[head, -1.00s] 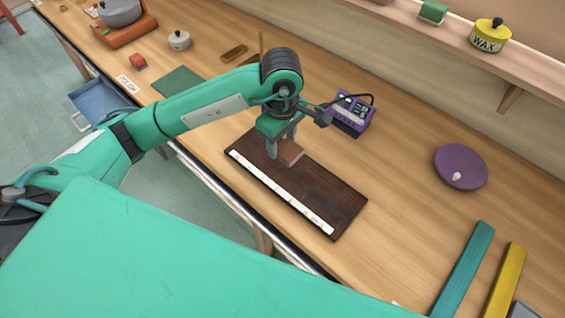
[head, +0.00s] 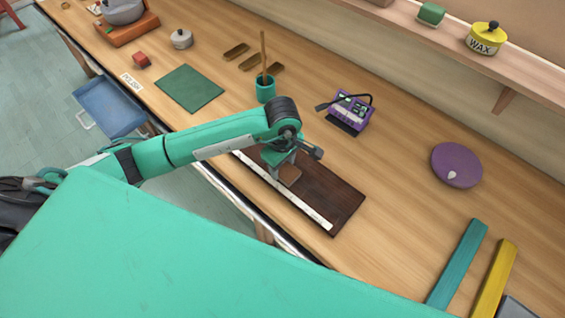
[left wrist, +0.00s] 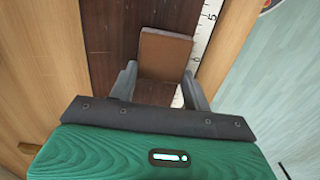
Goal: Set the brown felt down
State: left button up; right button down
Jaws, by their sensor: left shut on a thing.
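My left gripper (head: 284,172) is shut on the brown felt (head: 290,175), a small flat-faced brown block. In the left wrist view the felt (left wrist: 165,55) sits between the two grey fingers (left wrist: 160,78), its far end reaching past the tips. It is over the dark wooden board (head: 328,190), close to the white marked strip (head: 290,197) along the board's near edge. I cannot tell whether the felt touches the board. My right gripper is not in view.
A purple device (head: 349,112) stands behind the board, with a teal cup (head: 265,92) holding a stick to its left. A green mat (head: 189,88) lies further left. A purple disc (head: 456,165) and teal (head: 458,265) and yellow (head: 494,282) bars are right. Bench between is clear.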

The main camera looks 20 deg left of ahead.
aim_at(283, 167)
pick_arm(q)
jog(key=shift+f, duration=0.2)
jog(key=o, duration=1)
jog(key=shift+r, duration=0.1)
jog(key=shift+o, duration=0.2)
jog(key=shift+r, duration=0.15)
jog(key=shift+w+r, duration=0.1)
jog(key=shift+r, duration=0.05)
notch_tip(283, 167, up, 12)
jog(key=b, duration=0.4)
jog(key=shift+f, duration=0.2)
